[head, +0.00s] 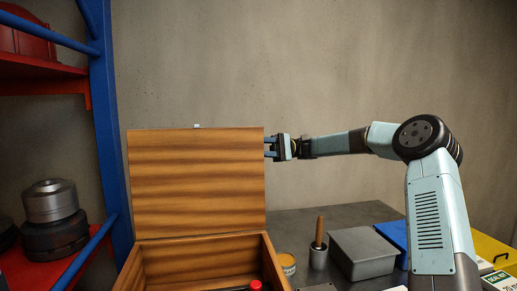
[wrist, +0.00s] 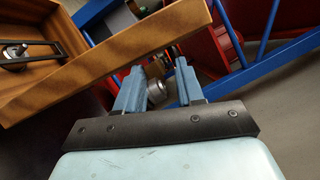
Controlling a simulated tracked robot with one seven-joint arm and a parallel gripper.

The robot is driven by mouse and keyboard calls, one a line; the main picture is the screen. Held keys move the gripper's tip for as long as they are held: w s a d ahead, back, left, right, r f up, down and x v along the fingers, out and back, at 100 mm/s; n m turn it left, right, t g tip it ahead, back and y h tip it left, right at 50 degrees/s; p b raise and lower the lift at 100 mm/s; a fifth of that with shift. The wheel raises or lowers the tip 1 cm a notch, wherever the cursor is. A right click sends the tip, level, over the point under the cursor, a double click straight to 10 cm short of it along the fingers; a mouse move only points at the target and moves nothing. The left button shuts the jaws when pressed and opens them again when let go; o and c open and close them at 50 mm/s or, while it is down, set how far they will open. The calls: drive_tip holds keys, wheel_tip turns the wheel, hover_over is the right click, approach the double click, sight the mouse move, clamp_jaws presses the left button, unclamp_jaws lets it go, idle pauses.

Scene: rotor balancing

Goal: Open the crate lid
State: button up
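The wooden crate (head: 205,264) stands in the lower middle of the head view. Its lid (head: 197,183) is raised, roughly upright at the back of the crate, with a small metal piece on its top edge. My gripper (head: 268,147) is beside the lid's upper right edge, with its fingers apart. In the wrist view the gripper (wrist: 158,72) shows an open gap between its blue fingers, with background visible through it. The lid's edge (wrist: 110,70) runs slantwise just past the fingertips. I cannot tell whether a finger touches it.
A blue and red shelf (head: 104,110) with metal rotor parts (head: 50,201) stands at the left. On the grey table are a tin (head: 287,264), a wooden-handled tool in a cup (head: 319,243), a grey box (head: 362,253) and a blue bin (head: 392,236). A yellow container (head: 490,248) is at far right.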

drive_tip(key=v, duration=0.9)
drive_tip(key=shift+d+f, duration=0.15)
drive_tip(key=shift+f, duration=0.2)
idle(0.6)
drive_tip(key=shift+s, duration=0.15)
